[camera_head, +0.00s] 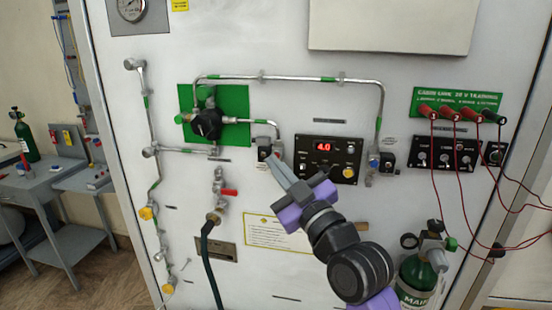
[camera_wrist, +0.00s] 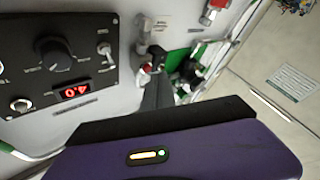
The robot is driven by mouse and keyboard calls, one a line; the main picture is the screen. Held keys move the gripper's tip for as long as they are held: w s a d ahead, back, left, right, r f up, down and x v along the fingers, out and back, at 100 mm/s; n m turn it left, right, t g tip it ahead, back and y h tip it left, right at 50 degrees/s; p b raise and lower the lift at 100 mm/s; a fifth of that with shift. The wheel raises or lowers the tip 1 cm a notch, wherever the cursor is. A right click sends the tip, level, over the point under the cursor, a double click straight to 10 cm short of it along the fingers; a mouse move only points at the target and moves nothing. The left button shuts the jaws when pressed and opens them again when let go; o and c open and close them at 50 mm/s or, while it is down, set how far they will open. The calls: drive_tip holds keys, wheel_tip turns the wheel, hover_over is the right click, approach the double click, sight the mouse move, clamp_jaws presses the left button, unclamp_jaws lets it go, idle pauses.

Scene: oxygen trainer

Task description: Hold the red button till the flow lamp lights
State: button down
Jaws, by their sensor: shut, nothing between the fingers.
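My gripper (camera_head: 277,163) is shut and empty, its fingertips at the small black block (camera_head: 264,149) on the pipe left of the control panel. In the wrist view the closed fingers (camera_wrist: 156,88) reach up to that block, where a small red spot (camera_wrist: 148,67) shows beside the tips; it may be the red button, mostly hidden. I cannot tell whether the tips touch it. The black control panel (camera_head: 313,169) has a red display reading 4.0 (camera_head: 325,146) and a yellow round part (camera_head: 348,172). I cannot identify the flow lamp or tell whether it is lit.
A pipe (camera_head: 290,78) runs above the panel. A green plate with a black knob (camera_head: 207,124) is to the left, with a red-handled valve (camera_head: 229,192) below. Red and black cables (camera_head: 465,185) hang at the right. A green cylinder (camera_head: 415,280) stands at the lower right.

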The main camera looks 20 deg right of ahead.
drive_tip(key=shift+w+d+b, duration=0.35)
drive_tip(key=shift+w, duration=0.15)
idle(2.3)
drive_tip(key=shift+s, duration=0.1)
drive_tip(key=shift+s+a, duration=0.45)
drive_tip(key=shift+s, duration=0.15)
drive_tip(key=shift+s+a+p, duration=0.35)
drive_tip(key=shift+s+a, duration=0.4)
drive_tip(key=shift+s, duration=0.25)
drive_tip(key=shift+s+a+p, duration=0.3)
drive_tip(key=shift+s+a, duration=0.45)
drive_tip(key=shift+s, duration=0.25)
